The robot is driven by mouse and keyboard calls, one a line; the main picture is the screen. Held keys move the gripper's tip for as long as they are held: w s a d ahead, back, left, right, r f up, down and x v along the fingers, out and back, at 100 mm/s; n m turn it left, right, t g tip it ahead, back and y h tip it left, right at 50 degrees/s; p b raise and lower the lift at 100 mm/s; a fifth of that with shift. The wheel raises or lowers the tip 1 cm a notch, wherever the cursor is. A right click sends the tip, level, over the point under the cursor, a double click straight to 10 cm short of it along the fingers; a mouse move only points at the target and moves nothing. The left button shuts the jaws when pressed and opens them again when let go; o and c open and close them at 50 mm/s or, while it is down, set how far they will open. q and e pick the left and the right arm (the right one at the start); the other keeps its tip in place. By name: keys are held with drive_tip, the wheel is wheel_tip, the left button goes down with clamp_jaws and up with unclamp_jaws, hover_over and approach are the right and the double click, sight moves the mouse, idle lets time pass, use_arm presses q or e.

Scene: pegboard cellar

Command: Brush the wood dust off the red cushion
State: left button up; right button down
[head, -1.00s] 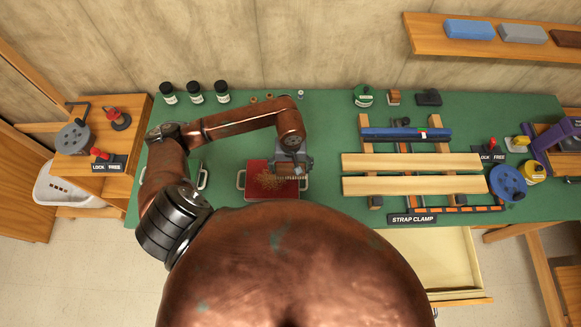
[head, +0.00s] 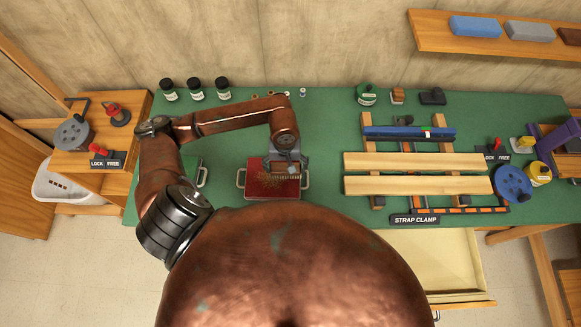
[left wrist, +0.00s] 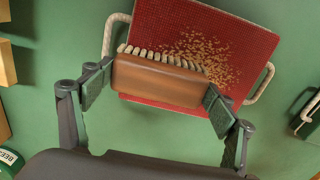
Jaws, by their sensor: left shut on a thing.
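The red cushion (head: 262,191) lies on the green bench with a pale handle at each side. It also shows in the left wrist view (left wrist: 248,35), tilted in the picture. Tan wood dust (left wrist: 207,55) is scattered over its middle, just past the bristles. My left gripper (head: 284,163) is shut on a wooden brush (left wrist: 158,80) with pale bristles. In the head view the brush (head: 287,178) is over the right part of the cushion. I cannot tell whether the bristles touch it. My right gripper is not in view.
A strap clamp with light boards (head: 418,162) fills the bench's right side. Several dark jars (head: 195,89) stand at the back left. A green handled piece (head: 193,172) lies left of the cushion, partly behind my arm. Bare bench lies between cushion and clamp.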

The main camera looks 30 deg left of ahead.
sight(272, 168)
use_arm(q)
drive_tip(key=shift+s+a, duration=0.35)
drive_tip(key=shift+a, duration=0.2)
drive_tip(key=shift+s+a+f+b, duration=0.1)
drive_tip(key=shift+s+a+b, duration=0.4)
drive_tip(key=shift+a, duration=0.2)
drive_tip(key=shift+s+a+f+b, duration=0.1)
drive_tip(key=shift+s+a+b, duration=0.35)
drive_tip(key=shift+a, duration=0.25)
drive_tip(key=shift+s+a, duration=0.35)
drive_tip(key=shift+a, duration=0.45)
drive_tip(key=shift+s+a+r+b, duration=0.2)
drive_tip(key=shift+s+a+b, duration=0.3)
drive_tip(key=shift+a, duration=0.25)
drive_tip(key=shift+s+a+f, duration=0.1)
drive_tip(key=shift+s+a, duration=0.3)
drive_tip(key=shift+a, duration=0.25)
drive_tip(key=shift+s+a+f, duration=0.1)
drive_tip(key=shift+s+a, duration=0.25)
drive_tip(key=shift+a, duration=0.25)
drive_tip(key=shift+s+a+b, duration=0.2)
drive_tip(key=shift+a+b, duration=0.05)
drive_tip(key=shift+b, duration=0.05)
